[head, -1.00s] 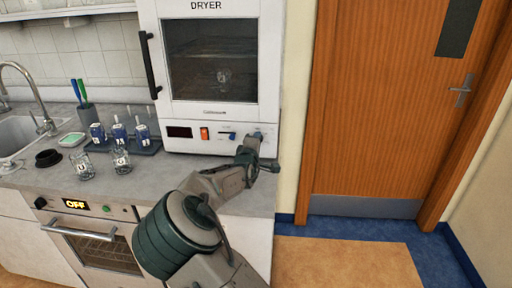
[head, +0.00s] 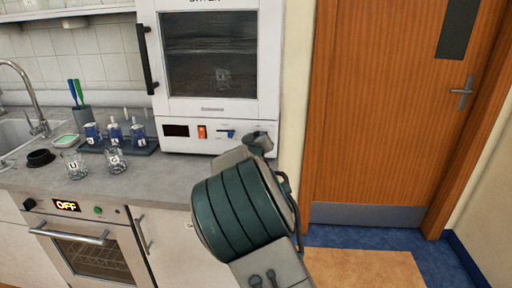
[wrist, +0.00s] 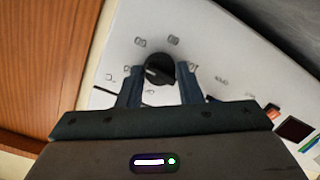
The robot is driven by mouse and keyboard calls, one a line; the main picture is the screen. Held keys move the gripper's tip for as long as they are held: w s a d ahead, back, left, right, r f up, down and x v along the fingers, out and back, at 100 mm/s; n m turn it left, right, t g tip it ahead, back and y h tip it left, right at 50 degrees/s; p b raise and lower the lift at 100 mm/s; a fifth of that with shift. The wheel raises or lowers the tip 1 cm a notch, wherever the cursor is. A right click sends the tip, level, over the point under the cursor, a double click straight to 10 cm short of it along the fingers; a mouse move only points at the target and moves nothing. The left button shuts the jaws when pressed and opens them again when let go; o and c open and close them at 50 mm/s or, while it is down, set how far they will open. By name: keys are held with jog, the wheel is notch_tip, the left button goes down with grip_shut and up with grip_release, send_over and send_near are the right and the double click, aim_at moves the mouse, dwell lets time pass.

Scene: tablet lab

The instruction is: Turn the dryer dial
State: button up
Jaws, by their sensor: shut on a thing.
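The white dryer (head: 269,50) stands on the counter with its glass door closed. Its front panel (head: 186,143) shows a dark display, an orange switch and a blue slider. In the wrist view the black round dial (wrist: 159,69) sits on the white panel, with a light pointer mark on its face and printed marks around it. My gripper (wrist: 159,78) is shut on the dial, with one finger on each side of it. In the head view my wrist and arm cover the dial and the fingers.
Glass beakers (head: 115,160) and a rack of blue-labelled bottles (head: 148,148) stand on the counter to the left. Below is an oven (head: 95,262) with an OFF display. A wooden door (head: 385,110) is at right, with clear floor before it.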

jog(key=m+b, duration=0.2)
jog(key=b, duration=0.1)
jog(key=m+b, duration=0.1)
jog(key=m, duration=0.1)
jog(key=shift+d+f+y, duration=0.15)
jog(key=shift+f+y, duration=0.1)
jog(key=shift+y, duration=0.15)
jog(key=m+y+b, duration=0.1)
jog(key=m+b, duration=0.3)
jog(key=b, duration=0.1)
jog(key=shift+f+t, duration=0.15)
jog(key=shift+t, duration=0.15)
jog(key=m+b, duration=0.4)
jog(key=b, duration=0.1)
jog(key=shift+f, duration=0.1)
jog(key=shift+m+t+y+b, duration=0.3)
jog(key=shift+m+t+b, duration=0.2)
jog(key=shift+m+b, duration=1.25)
jog(key=shift+r+m, duration=0.2)
jog(key=shift+m, duration=0.05)
jog(key=o, duration=1)
jog(key=shift+c, duration=0.2)
